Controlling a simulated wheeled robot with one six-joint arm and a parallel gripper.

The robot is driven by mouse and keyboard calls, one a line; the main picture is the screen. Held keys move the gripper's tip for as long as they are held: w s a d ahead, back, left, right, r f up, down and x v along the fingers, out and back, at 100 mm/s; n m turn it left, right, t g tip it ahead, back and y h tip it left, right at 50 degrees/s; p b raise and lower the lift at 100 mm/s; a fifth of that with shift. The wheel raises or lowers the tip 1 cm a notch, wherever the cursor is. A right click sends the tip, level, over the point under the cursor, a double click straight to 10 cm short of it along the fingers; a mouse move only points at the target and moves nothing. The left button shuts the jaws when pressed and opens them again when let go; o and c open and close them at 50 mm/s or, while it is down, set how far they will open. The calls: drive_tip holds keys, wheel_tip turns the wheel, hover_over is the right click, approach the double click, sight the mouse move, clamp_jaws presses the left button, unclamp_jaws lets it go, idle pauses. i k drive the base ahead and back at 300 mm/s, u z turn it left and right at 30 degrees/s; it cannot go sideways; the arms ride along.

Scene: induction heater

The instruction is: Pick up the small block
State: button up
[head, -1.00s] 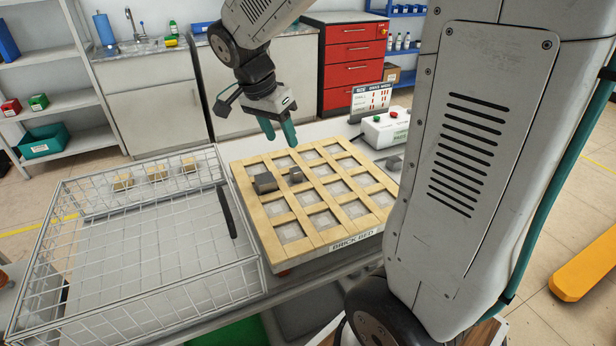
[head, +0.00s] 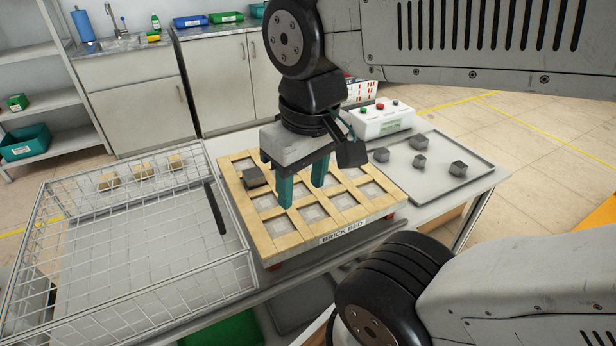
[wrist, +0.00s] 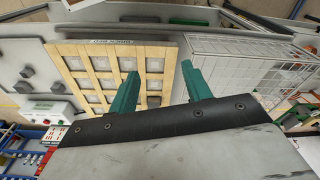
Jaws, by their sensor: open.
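My gripper (head: 302,195) is open, its two teal fingers pointing down over the brick bed (head: 290,237), a wooden grid with square openings. In the wrist view, the open fingers (wrist: 160,69) show nothing held between them. A larger dark grey block (head: 254,177) rests at the left back of the bed, left of the fingers. The small block that stood beside it is not visible now; my gripper covers that area in the head view. I cannot tell how high the fingertips are above the bed.
A wire basket (head: 246,272) stands left of the bed, with several tan blocks at its back. A grey tray (head: 437,190) with several small grey blocks lies to the right. A white control box (head: 383,122) with buttons stands behind the bed.

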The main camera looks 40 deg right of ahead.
sight(420, 160)
drive_tip(key=z, duration=1.75)
